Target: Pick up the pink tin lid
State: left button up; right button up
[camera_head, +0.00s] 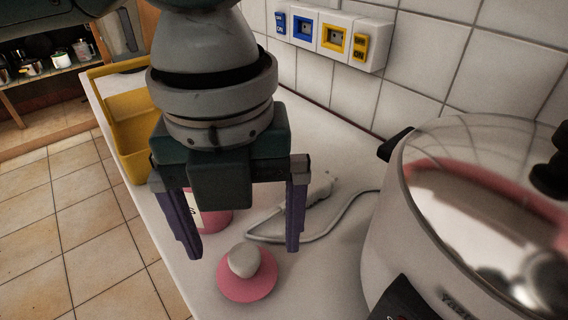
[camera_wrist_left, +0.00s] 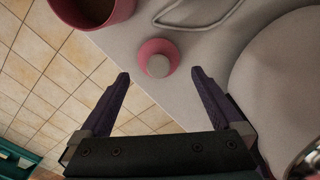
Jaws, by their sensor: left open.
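The pink tin lid (camera_head: 247,287) is a small pink disc with a whitish round knob, lying on the white counter near its front edge. It also shows in the left wrist view (camera_wrist_left: 171,49), just beyond the fingertips and roughly centred between them. My left gripper (camera_head: 243,248) is open and empty above the counter, pointing down, its two purple fingers apart on either side of the lid's line. The fingers also show in the wrist view (camera_wrist_left: 160,76). The pink tin (camera_head: 217,220) stands behind the gripper, partly hidden; the wrist view shows it open-topped (camera_wrist_left: 122,12). My right gripper is not in view.
A large rice cooker (camera_head: 385,240) with a glossy lid stands on the right. A grey cord with a plug (camera_head: 325,222) lies behind the lid. A yellow bin (camera_head: 125,125) stands at the back left. Sockets (camera_head: 335,38) are on the tiled wall. The counter edge drops to the floor on the left.

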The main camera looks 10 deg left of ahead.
aim_at(243, 254)
pick_arm(q)
jog(key=f, duration=0.5)
jog(key=shift+a+b, duration=0.2)
jog(key=shift+b, duration=0.15)
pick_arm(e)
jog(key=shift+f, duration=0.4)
pick_arm(q)
jog(key=shift+w, duration=0.1)
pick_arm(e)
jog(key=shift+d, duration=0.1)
pick_arm(q)
jog(key=c, duration=1.1)
jog(key=shift+c, duration=0.2)
jog(key=shift+r, duration=0.15)
